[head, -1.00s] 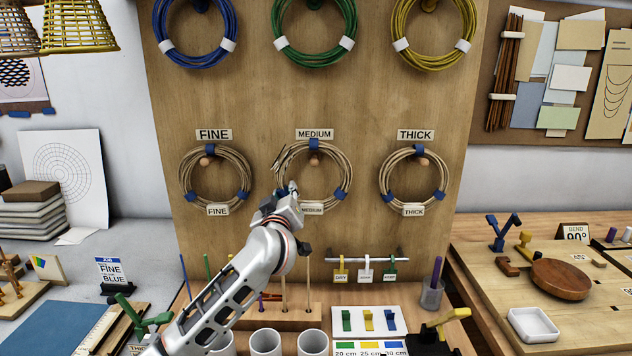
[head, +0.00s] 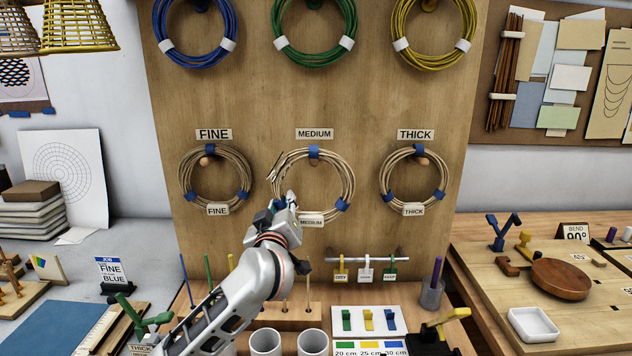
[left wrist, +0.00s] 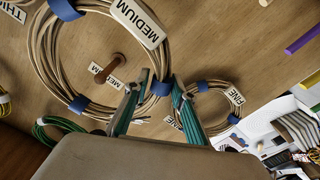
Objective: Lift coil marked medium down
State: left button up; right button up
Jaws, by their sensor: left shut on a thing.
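The medium coil (head: 350,184) is a ring of pale cane with blue ties and a MEDIUM tag (head: 311,221). It hangs in front of the wooden board, below the upper MEDIUM label (head: 314,134). My left gripper (head: 287,203) is shut on its lower left side. In the left wrist view, the cane of the medium coil (left wrist: 45,62) passes between the teal-padded fingers of the gripper (left wrist: 160,88). I cannot tell whether the coil is clear of the peg. My right gripper is not in view.
The fine coil (head: 246,180) and thick coil (head: 384,178) hang on either side. Blue, green (head: 352,30) and yellow coils hang above. Below stand white cups (head: 265,341), a rail with small tags (head: 366,260) and upright rods. The board beneath the coils is mostly bare.

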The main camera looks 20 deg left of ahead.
pick_arm(q)
jog(key=shift+v, duration=2.05)
